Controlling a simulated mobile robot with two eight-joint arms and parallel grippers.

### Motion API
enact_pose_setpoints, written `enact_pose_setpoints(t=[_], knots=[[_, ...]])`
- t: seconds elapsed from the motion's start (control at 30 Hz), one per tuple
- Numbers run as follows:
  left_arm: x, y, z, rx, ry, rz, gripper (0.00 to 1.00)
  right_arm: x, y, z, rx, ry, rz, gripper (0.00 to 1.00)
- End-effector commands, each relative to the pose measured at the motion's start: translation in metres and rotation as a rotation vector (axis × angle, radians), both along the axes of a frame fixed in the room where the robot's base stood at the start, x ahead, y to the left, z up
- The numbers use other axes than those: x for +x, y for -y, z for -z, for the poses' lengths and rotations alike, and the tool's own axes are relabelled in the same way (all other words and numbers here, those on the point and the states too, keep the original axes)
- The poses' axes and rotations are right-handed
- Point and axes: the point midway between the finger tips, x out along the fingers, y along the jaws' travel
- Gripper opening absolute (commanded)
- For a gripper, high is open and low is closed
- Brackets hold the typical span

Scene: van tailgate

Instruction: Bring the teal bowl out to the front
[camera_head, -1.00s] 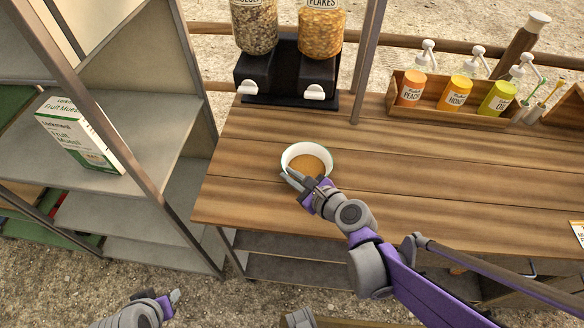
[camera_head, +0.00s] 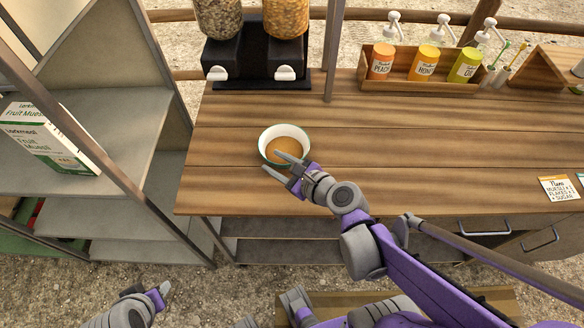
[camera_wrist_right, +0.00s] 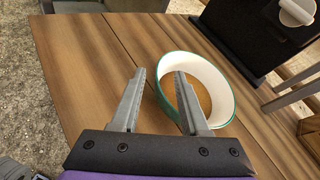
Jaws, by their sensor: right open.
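The teal bowl (camera_head: 284,138) stands upright on the wooden counter (camera_head: 400,150), white inside with a teal outside and a brown filling. It also shows in the right wrist view (camera_wrist_right: 222,78). My right gripper (camera_head: 276,166) is open at the bowl's near edge. In the right wrist view my right gripper (camera_wrist_right: 158,76) has its fingers apart, and the right finger overlaps the bowl's near rim. I cannot tell whether it touches. My left gripper (camera_head: 165,288) is low at the lower left, away from the counter; its jaw state is unclear.
Two cereal dispensers (camera_head: 256,65) stand behind the bowl. A wooden box (camera_head: 420,85) of pump bottles is at the back right. A recipe card (camera_head: 559,188) lies at the right. A shelf (camera_head: 110,125) with a muesli box (camera_head: 45,140) is at the left. The counter right of the bowl is clear.

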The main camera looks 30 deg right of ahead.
Motion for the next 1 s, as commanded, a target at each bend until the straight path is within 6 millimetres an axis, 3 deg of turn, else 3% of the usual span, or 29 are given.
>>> enact_pose_setpoints(t=[0.2,0.4,0.87,1.0], knots=[[0.003,0.000,-0.019,0.000,0.007,0.000,0.45,-0.037,0.011,-0.018,-0.001,0.000,0.006,0.45],[0.006,0.000,-0.031,0.000,0.012,0.000,0.45,-0.061,0.016,-0.027,-0.002,0.000,0.004,0.45],[0.007,0.000,-0.035,0.000,0.014,0.000,0.45,-0.071,0.017,-0.029,-0.006,-0.001,-0.005,0.45],[0.008,0.000,-0.037,0.000,0.015,0.000,0.45,-0.072,0.005,-0.023,-0.171,-0.026,-0.117,0.45]])
